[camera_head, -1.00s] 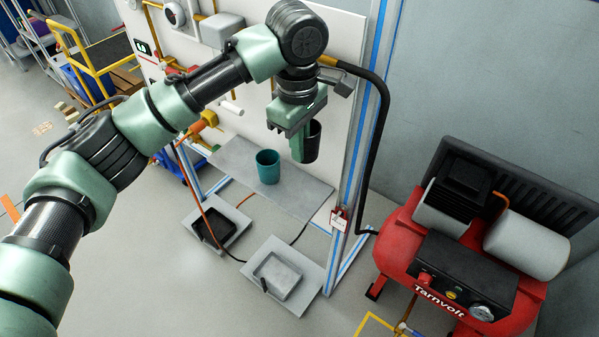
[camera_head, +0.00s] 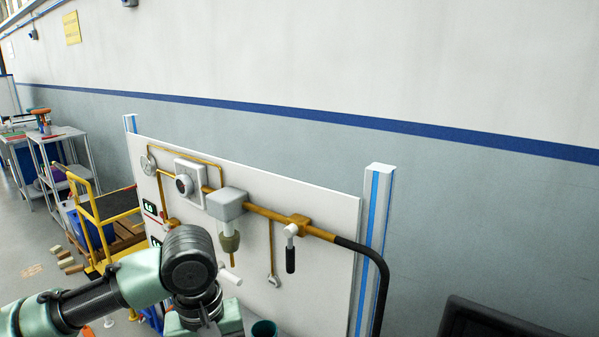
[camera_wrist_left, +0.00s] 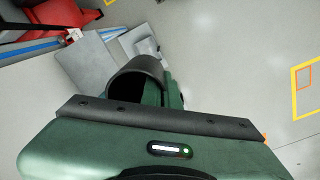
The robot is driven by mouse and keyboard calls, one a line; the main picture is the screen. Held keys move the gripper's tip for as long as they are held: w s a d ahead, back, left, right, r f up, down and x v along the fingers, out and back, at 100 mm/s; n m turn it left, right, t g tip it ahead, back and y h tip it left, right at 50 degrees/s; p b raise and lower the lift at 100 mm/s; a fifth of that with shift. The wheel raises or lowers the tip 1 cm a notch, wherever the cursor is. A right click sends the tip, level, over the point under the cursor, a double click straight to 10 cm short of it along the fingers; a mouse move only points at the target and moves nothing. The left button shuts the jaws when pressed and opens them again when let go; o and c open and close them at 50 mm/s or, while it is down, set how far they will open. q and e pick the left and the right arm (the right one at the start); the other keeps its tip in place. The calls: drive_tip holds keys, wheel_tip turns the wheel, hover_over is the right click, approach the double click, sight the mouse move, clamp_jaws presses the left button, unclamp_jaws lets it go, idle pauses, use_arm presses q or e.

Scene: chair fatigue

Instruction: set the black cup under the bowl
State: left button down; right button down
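The black cup (camera_wrist_left: 135,78) is in the left wrist view, its open rim facing the camera. My left gripper (camera_wrist_left: 160,92) is shut on it, with green finger parts beside the cup; its fingertips are mostly hidden. The bowl (camera_head: 229,242) is an olive-grey cup shape hanging below a grey box on the white panel, above and to the right of my wrist. My right gripper is not in view.

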use_arm(q)
drive_tip(key=s+a+f+m, duration=0.3)
drive_tip(key=s+a, duration=0.2)
drive_tip(key=s, duration=0.3)
drive_tip(key=shift+f+m, duration=0.15)
drive_tip(key=shift+m, duration=0.25)
